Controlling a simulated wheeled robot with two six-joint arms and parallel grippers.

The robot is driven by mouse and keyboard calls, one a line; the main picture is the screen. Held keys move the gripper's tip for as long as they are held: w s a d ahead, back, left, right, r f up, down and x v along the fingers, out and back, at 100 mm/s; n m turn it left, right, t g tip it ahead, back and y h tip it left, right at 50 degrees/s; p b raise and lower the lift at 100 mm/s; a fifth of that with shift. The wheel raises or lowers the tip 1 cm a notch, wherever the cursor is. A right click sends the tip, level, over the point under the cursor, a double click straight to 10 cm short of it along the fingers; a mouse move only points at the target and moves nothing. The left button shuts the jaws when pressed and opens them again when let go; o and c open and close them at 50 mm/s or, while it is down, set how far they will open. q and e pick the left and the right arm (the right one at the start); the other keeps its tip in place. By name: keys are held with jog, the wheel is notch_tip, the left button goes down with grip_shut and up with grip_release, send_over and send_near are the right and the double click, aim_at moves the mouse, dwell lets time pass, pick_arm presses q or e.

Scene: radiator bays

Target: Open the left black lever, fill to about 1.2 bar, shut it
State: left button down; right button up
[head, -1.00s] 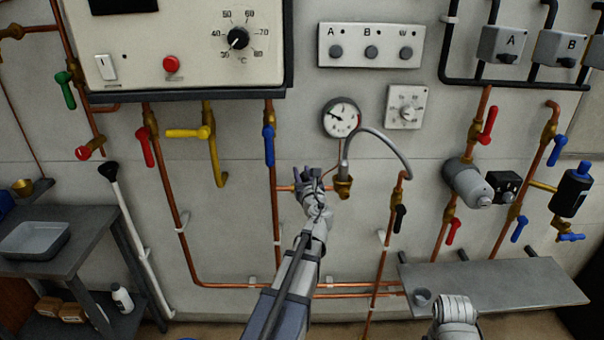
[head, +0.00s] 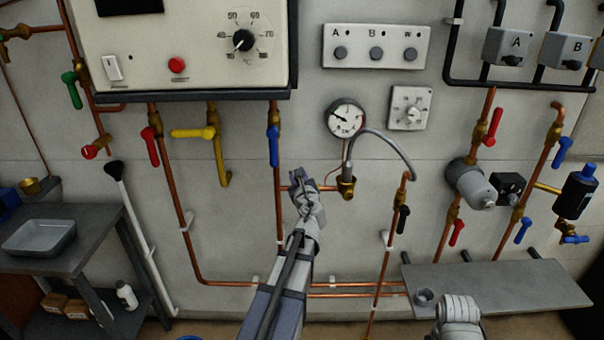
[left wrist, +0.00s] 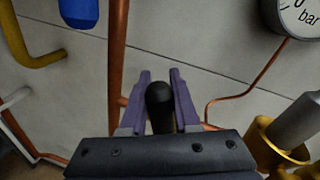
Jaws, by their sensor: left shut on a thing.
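The left black lever (left wrist: 160,105) stands between the two purple fingertips of my left gripper (left wrist: 162,80) in the left wrist view, and the gripper is shut on it. In the head view my left gripper (head: 299,178) is at the short copper pipe left of the brass hose fitting (head: 346,187) and hides the lever. The pressure gauge (head: 345,118) is above and to the right of the gripper. Its needle appears to point left and up, but its value is too small to read. The right black lever (head: 402,218) hangs below the other hose end.
A grey flexible hose (head: 392,143) arches between the two fittings. A blue lever (head: 273,146) hangs on the vertical pipe just above and left of my gripper. A thin copper gauge tube (left wrist: 255,90) runs close to its right. A grey shelf (head: 500,287) is at lower right.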

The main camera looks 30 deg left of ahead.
pick_arm(q)
jog(key=shift+s+a+f+n, duration=0.35)
jog(key=shift+a+n, duration=0.1)
jog(key=shift+n, duration=0.35)
jog(key=c, duration=0.7)
grip_release()
jog(key=shift+o, duration=0.2)
jog(key=v, duration=0.7)
jog(key=shift+s+d+p, duration=0.15)
jog(key=shift+s+p, duration=0.15)
jog(key=shift+p, duration=0.05)
jog(key=shift+r, duration=0.15)
